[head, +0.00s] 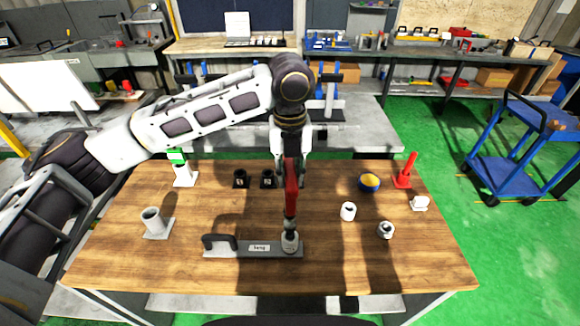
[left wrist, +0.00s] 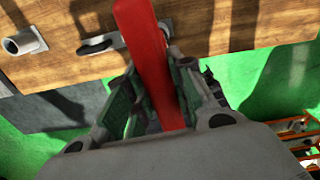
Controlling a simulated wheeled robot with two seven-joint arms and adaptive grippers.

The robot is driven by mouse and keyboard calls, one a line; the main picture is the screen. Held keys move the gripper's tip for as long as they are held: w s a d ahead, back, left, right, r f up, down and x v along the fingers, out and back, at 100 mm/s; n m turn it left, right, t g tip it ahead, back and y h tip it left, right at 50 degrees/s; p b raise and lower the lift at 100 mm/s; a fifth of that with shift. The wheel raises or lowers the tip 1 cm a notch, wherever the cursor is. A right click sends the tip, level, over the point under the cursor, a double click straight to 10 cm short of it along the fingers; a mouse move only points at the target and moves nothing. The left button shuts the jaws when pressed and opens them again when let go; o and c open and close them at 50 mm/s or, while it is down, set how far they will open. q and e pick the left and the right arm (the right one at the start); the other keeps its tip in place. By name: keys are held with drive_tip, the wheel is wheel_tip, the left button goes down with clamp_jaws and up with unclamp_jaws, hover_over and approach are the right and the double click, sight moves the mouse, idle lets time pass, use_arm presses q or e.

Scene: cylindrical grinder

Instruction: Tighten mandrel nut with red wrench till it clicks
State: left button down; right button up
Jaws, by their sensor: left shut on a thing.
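My left gripper (head: 291,165) is shut on the red wrench (head: 291,195) and points down above the table. In the left wrist view the red handle (left wrist: 150,60) runs between the fingers (left wrist: 160,105). The wrench stands nearly upright, its dark lower end (head: 290,226) at the top of a pale round part (head: 289,243), which I take for the mandrel nut. That part stands on the right end of a grey plate fixture (head: 262,249) with a dark handle and a label. Whether the wrench's end is seated on the nut is too small to tell. My right gripper is out of view.
A grey cup holder (head: 155,224) stands at left and a green-topped white piece (head: 181,172) behind it. Black cups are at the back. The front right tabletop is clear.

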use_arm(q)
drive_tip(key=shift+f+p, duration=0.45)
drive_tip(key=shift+f, duration=1.7)
idle(2.9)
